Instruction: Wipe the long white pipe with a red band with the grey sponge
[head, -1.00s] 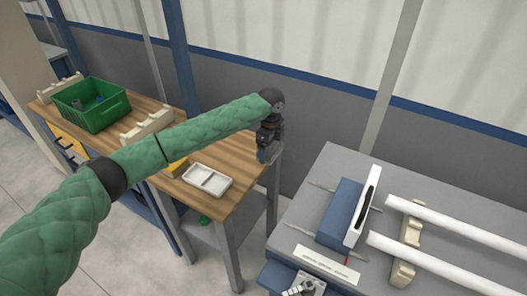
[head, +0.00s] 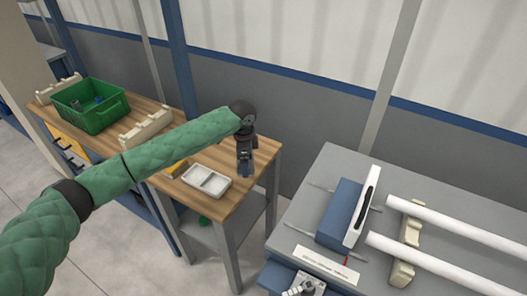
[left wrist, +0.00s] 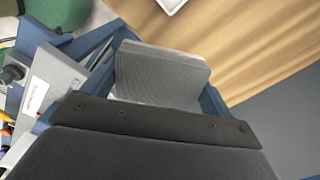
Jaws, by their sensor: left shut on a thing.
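My left gripper (head: 245,162) is above the right part of the wooden bench. In the left wrist view its blue fingers are shut on a grey, finely textured block, the grey sponge (left wrist: 160,76). The sponge is too small to make out clearly in the head view. Two long white pipes (head: 460,222) (head: 440,264) lie side by side on cream supports at the right, running out of the picture. No red band shows on their visible parts, so I cannot tell which is the banded one. My right gripper is not in view.
On the wooden bench (head: 240,190) are a white tray (head: 222,193), a green crate (head: 100,117) and cream racks (head: 146,129). The grey table (head: 300,225) carries a blue and white machine (head: 340,212) left of the pipes. A gap separates bench and table.

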